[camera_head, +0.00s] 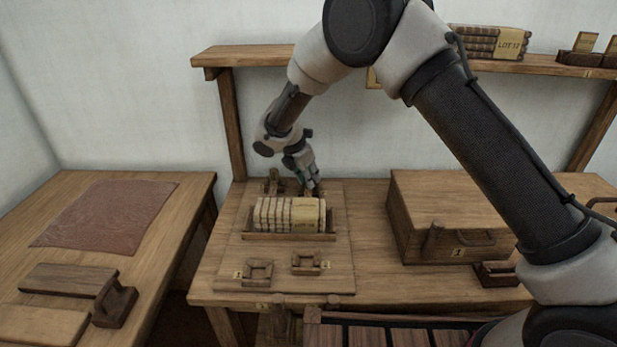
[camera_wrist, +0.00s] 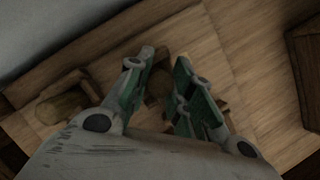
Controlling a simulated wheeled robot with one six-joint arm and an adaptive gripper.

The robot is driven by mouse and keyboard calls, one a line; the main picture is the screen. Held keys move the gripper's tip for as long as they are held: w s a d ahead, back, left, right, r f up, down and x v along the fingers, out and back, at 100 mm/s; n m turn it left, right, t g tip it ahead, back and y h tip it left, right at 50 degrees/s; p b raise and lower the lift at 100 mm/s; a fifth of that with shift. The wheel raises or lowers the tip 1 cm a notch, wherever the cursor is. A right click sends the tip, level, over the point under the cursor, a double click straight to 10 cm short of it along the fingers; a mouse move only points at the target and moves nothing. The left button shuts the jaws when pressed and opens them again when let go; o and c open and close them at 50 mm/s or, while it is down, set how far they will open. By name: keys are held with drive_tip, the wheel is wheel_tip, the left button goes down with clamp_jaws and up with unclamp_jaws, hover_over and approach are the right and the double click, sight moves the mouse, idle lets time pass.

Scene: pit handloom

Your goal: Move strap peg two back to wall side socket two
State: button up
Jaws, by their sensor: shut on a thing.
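My gripper (camera_head: 312,183) is at the back of the board on the middle table, behind the bundle. In the wrist view its green-padded fingers (camera_wrist: 160,92) are shut around a dark brown wooden piece, the strap peg (camera_wrist: 157,86), mostly hidden by the fingers. It is at the right-hand wall side socket, whose wooden edge (camera_wrist: 222,103) shows beside the fingers; I cannot tell how deep the peg sits. The other wall side peg (camera_head: 272,180) stands to the left in its socket, also in the wrist view (camera_wrist: 62,106). Two front sockets, left (camera_head: 257,270) and right (camera_head: 307,263), look empty.
A strapless-looking bundle of pale slats (camera_head: 289,214) lies on the board between the socket rows. A wooden chest (camera_head: 445,215) stands to the right. A shelf (camera_head: 250,56) runs above along the wall. A side table (camera_head: 190,205) with a brown cloth (camera_head: 105,214) is left.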

drive_tip(key=shift+f, duration=0.15)
drive_tip(key=o, duration=0.8)
drive_tip(key=shift+o, duration=0.2)
drive_tip(key=v, duration=0.7)
drive_tip(key=shift+r, duration=0.4)
drive_tip(key=shift+s, duration=0.15)
